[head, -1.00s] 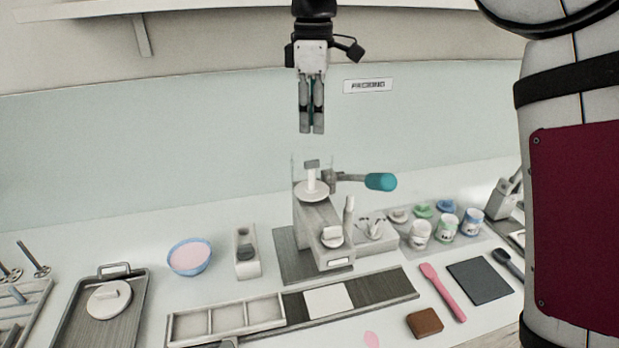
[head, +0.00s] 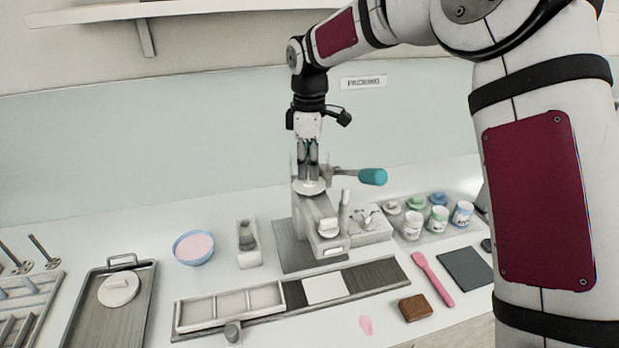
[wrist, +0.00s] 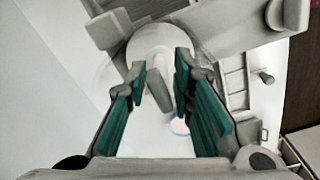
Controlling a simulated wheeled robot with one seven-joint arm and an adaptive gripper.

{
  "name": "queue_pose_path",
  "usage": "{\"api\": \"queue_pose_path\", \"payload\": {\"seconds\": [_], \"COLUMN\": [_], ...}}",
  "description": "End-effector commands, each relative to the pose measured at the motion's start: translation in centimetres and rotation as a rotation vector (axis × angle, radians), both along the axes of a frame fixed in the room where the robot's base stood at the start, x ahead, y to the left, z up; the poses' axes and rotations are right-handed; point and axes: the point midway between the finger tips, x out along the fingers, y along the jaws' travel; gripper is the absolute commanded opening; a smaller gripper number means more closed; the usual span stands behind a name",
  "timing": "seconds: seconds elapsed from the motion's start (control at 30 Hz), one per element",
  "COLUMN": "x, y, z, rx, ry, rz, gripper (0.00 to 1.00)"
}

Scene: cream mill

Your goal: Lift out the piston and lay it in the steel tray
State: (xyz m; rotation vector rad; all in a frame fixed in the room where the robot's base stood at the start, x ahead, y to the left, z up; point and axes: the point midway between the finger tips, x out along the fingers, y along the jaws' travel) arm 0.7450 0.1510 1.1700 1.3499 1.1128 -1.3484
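The piston, a pale disc with an upright stem and grip, sits at the top of the grey mill (head: 314,218); its disc (head: 309,187) shows below my gripper (head: 308,161). In the wrist view the piston's grip (wrist: 158,92) appears between the two green-padded fingers of my gripper (wrist: 162,85). The fingers stand apart, with some gap visible; I cannot tell whether either touches the grip. In the head view the fingers hide most of the stem. The steel tray (head: 88,322) lies at the far left with a white round lid (head: 118,290) on it.
A teal-ended lever (head: 371,177) sticks out right of the mill top. A blue-rimmed bowl (head: 194,248) and a small grey holder (head: 248,245) stand between tray and mill. A compartment tray (head: 230,307) lies in front. Several jars (head: 437,219) stand right.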

Motion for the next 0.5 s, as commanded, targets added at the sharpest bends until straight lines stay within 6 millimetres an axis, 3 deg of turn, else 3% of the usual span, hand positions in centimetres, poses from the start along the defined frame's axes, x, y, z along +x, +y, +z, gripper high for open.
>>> {"api": "queue_pose_path", "payload": {"seconds": [0.17,0.4,0.5], "x": [-0.1,0.0,0.0], "y": [0.0,0.0,0.0], "z": [-1.7,-1.8,-1.8], "rx": [-0.001,-0.001,0.000], "ry": [0.002,0.000,0.000], "rz": [-0.001,-0.001,-0.001], "gripper": [0.22,0.22,0.02]}}
